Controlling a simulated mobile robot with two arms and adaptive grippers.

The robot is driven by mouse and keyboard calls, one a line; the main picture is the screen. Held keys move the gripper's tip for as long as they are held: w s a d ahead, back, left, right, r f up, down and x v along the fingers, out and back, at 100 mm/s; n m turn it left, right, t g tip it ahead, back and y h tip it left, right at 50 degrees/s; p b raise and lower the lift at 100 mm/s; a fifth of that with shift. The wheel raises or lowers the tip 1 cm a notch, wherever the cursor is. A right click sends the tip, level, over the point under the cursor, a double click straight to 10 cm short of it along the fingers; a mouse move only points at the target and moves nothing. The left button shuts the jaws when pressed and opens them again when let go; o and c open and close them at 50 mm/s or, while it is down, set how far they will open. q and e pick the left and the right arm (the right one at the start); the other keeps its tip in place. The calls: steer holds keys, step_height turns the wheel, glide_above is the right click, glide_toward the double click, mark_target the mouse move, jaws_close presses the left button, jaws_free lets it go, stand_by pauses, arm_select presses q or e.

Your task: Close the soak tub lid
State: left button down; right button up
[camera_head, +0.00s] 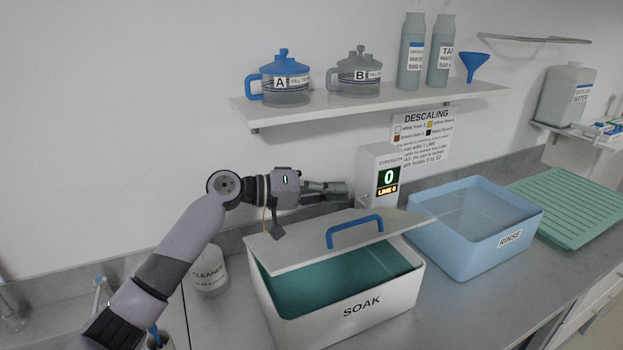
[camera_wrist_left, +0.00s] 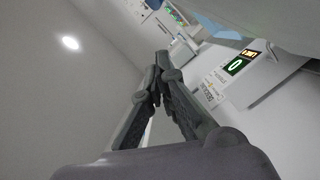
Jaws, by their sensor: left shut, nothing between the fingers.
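The soak tub (camera_head: 330,310) is a white box marked SOAK on the counter, with teal inside. Its pale lid (camera_head: 290,246), with a blue handle (camera_head: 355,230), is tilted up over the back of the tub. The front opening shows the teal interior. My left gripper (camera_head: 343,188) is above and behind the lid, near the strength meter, apart from the blue handle. Its fingers meet at the tips in the left wrist view (camera_wrist_left: 162,58), shut with nothing between them. Whether the gripper or wrist touches the lid's back edge cannot be told. My right gripper is not in view.
A strength meter (camera_head: 382,170) reading 0 stands behind the tub. A blue RINSE tub (camera_head: 480,255) and a green drain mat (camera_head: 575,205) are to the right. A cleaner container (camera_head: 209,272) stands left. A shelf (camera_head: 370,105) with jugs and bottles hangs above.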

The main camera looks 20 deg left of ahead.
mark_target(339, 236)
arm_select(q)
steer(key=shift+s+d+f+p, duration=0.3)
steer(key=shift+s+d+f, duration=0.15)
steer(key=shift+s, duration=0.2)
steer(key=shift+s+d+f+p, duration=0.25)
steer(key=shift+s+d+f, duration=0.15)
steer(key=shift+s, duration=0.2)
steer(key=shift+w+f, duration=0.1)
steer(key=shift+f, duration=0.05)
steer(key=s+d+f+m+y+b, duration=0.1)
steer(key=s+d+f+m+b, duration=0.3)
steer(key=f+b, duration=0.4)
step_height(339, 236, down, 2)
steer(key=shift+t+y, duration=0.3)
steer(key=shift+y, duration=0.1)
steer(key=shift+f, duration=0.1)
